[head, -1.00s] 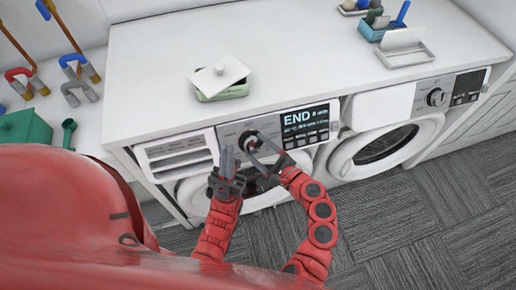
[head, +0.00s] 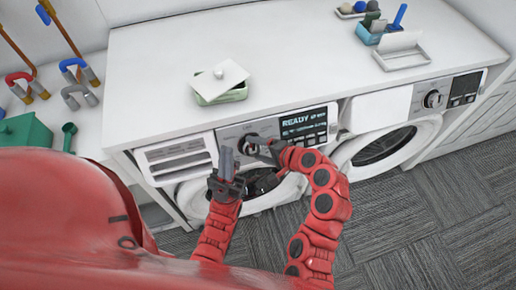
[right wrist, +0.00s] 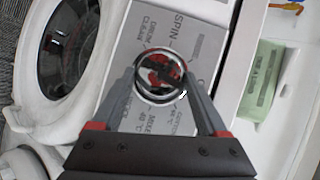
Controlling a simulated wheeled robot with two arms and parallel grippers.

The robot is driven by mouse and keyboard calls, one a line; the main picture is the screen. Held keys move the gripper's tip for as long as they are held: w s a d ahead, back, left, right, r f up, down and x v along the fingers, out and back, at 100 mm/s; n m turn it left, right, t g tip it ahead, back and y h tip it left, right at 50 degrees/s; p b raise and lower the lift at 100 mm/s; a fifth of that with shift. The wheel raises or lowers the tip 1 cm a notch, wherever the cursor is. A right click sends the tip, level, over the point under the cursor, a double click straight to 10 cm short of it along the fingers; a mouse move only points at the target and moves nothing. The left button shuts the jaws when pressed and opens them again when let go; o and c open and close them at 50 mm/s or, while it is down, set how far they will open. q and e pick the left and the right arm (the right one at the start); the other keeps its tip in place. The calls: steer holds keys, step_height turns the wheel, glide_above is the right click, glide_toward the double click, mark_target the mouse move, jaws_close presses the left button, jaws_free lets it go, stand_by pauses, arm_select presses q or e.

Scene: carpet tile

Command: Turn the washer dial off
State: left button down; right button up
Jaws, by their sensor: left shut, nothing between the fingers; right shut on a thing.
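The washer dial (head: 249,144) is a round knob on the grey control panel of the left washer (head: 178,158). The display (head: 303,121) beside it reads READY. In the right wrist view the dial (right wrist: 161,76) has a shiny, reflective face and a small white mark at its lower right. My right gripper (head: 262,147) is shut on the dial, one finger on each side of it in the right wrist view (right wrist: 163,82). My left gripper (head: 226,164) is shut and empty, raised in front of the panel just left of the dial.
A second washer (head: 385,147) stands to the right. On the white counter (head: 300,60) are a green box (head: 222,93) with its lid askew, a white tray (head: 403,57) and a blue caddy (head: 369,34).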

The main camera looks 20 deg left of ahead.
steer(key=shift+a+r+n+h, duration=0.1)
steer(key=shift+n+h, duration=0.4)
steer(key=shift+n, duration=0.5)
steer(key=o, duration=1.3)
steer(key=shift+c, duration=0.2)
